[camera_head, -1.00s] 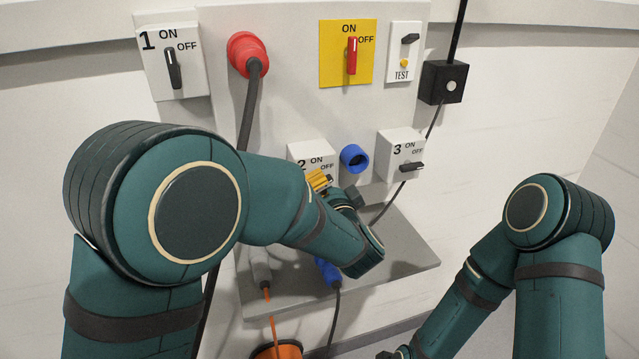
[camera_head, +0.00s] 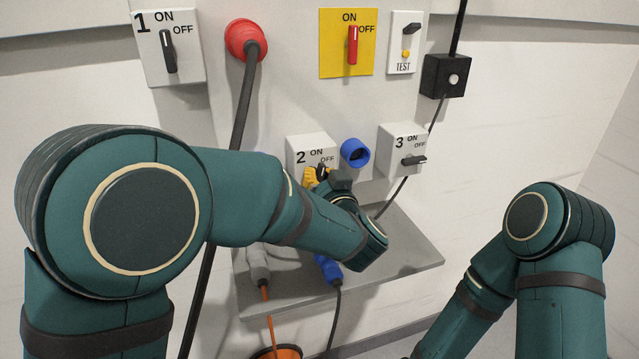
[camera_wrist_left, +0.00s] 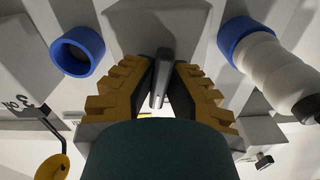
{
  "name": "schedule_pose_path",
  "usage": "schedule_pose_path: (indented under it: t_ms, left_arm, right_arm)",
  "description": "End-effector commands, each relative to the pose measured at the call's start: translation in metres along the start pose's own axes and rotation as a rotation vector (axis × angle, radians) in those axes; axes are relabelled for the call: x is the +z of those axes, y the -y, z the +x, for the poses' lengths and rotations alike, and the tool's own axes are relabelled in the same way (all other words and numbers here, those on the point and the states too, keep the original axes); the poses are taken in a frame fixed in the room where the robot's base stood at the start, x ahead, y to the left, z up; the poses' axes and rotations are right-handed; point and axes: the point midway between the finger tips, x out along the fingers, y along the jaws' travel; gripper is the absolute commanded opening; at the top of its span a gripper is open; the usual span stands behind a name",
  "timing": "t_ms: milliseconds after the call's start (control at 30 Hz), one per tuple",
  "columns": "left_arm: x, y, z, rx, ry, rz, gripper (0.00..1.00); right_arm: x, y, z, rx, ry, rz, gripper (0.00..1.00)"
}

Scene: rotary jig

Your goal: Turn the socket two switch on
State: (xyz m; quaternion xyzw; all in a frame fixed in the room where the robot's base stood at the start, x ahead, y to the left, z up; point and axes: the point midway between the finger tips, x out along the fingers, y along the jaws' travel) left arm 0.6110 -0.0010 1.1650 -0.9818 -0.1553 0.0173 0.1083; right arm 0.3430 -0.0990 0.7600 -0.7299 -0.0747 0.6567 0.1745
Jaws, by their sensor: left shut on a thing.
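The socket two box (camera_head: 304,147) is white, marked 2, ON and OFF, on the panel. Its dark switch handle (camera_head: 321,169) shows only in part behind my left gripper (camera_head: 312,178). In the left wrist view the grey handle (camera_wrist_left: 160,80) sits between the yellow ribbed fingers of my left gripper (camera_wrist_left: 157,88), which is shut on it. The handle's exact angle against the ON and OFF marks is hard to tell. My right gripper is out of frame; only my right arm shows at lower right.
A blue socket (camera_head: 354,152) is just right of box two, then the socket three box (camera_head: 402,146). A grey shelf (camera_head: 405,262) juts out below, with a blue plug (camera_head: 328,268) near it. A red plug (camera_head: 245,40) and yellow main switch plate (camera_head: 334,60) are above.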

Motion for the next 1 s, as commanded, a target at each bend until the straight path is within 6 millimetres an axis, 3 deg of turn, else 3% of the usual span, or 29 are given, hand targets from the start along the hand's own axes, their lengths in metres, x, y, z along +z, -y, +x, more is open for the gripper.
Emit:
schedule_pose_path:
  t_ms: [400, 967, 1000]
  left_arm:
    - [-0.001, 0.001, 0.001, -0.003, -0.004, -0.205, 0.0]
    - [-0.002, 0.001, 0.001, -0.003, -0.004, -0.239, 0.0]
    - [-0.002, 0.001, 0.001, -0.003, -0.004, -0.239, 0.18]
  right_arm:
    - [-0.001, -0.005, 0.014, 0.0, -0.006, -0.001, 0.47]
    - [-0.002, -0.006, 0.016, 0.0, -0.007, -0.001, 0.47]
    - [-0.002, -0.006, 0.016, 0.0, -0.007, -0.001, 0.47]
